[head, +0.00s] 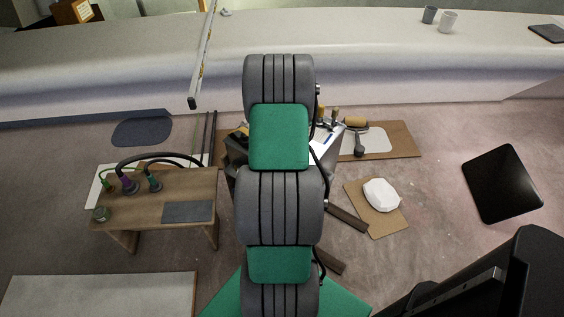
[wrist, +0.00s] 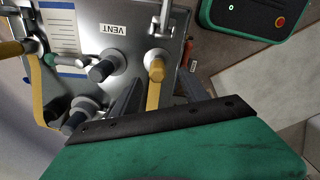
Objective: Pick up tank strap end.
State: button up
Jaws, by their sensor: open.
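In the wrist view a grey metal tank top (wrist: 130,20) carries a "VENT" label and several dark fittings. A yellow strap end (wrist: 154,92) with a rounded top lies on it. Another yellow strap (wrist: 38,92) runs down the left side; I cannot tell if the two are joined. My gripper (wrist: 158,90) is open, its dark fingers left and right of the rounded strap end, with no visible grip on it. Its lower part is hidden by my wrist's black edge. In the head view my arm hides my gripper and most of the grey tank (head: 328,150).
A wooden bench (head: 185,187) with hoses stands left. A board with a mallet (head: 355,135) lies right of the tank, and a white lump (head: 381,194) on a brown board nearer. A black panel (head: 503,184) lies far right. A green case (wrist: 250,15) shows in the wrist view.

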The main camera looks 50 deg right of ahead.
jog(key=f, duration=0.6)
jog(key=shift+s+d, duration=0.2)
jog(key=shift+r, duration=0.1)
grip_shut()
